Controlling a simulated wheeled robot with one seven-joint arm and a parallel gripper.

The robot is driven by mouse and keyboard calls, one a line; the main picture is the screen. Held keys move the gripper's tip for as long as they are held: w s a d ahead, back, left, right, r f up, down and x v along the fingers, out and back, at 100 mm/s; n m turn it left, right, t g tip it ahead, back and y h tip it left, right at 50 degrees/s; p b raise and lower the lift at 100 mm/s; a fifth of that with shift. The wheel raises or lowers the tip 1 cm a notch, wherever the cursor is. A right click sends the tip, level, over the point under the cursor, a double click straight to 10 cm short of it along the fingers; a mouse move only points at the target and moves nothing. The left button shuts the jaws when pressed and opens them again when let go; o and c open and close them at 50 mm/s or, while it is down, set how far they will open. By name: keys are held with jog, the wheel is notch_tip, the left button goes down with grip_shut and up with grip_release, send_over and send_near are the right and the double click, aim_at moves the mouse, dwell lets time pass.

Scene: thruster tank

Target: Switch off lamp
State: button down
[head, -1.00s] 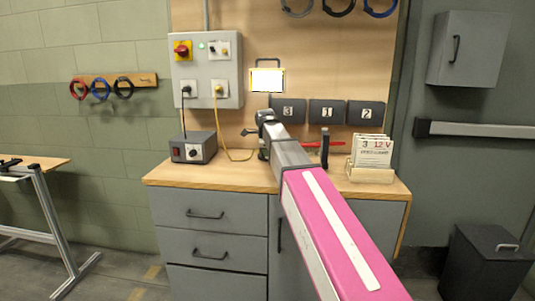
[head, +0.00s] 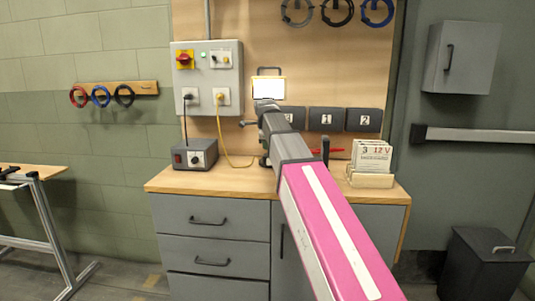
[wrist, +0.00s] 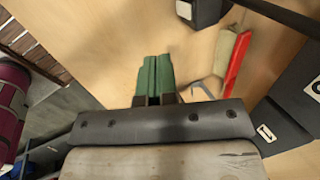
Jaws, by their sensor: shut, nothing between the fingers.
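The lamp (head: 268,87) is a work light with a yellow frame and a top handle, in front of the wooden back panel in the head view. Its face is bright white, so it is lit. My gripper (wrist: 155,62) shows in the wrist view with its green fingers shut together and nothing between them. In the head view my arm reaches over the bench, its end just below the lamp; the fingertips are hidden there. The lamp is not recognisable in the wrist view. I cannot tell whether the gripper touches anything.
A grey control box (head: 207,73) has a red-and-yellow rotary switch, a green light and plugged cables. A small knobbed unit (head: 195,155) stands on the bench (head: 235,182). A card holder (head: 370,179) is on the right. A red-handled tool (wrist: 235,68) shows in the wrist view.

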aim_at(269, 162)
jog(key=shift+v, duration=0.9)
jog(key=shift+w, duration=0.1)
jog(key=shift+s+f+g, duration=0.25)
jog(key=shift+f+g, duration=0.25)
jog(key=shift+f, duration=0.2)
jog(key=x, duration=1)
jog(key=shift+w+f, duration=0.15)
jog(key=shift+w, duration=0.05)
jog(key=w, duration=0.2)
jog(key=shift+w+d, duration=0.15)
jog(key=shift+w, duration=0.1)
jog(key=shift+w+d+f, duration=0.1)
jog(key=shift+w+d, duration=0.05)
jog(key=shift+w, duration=0.4)
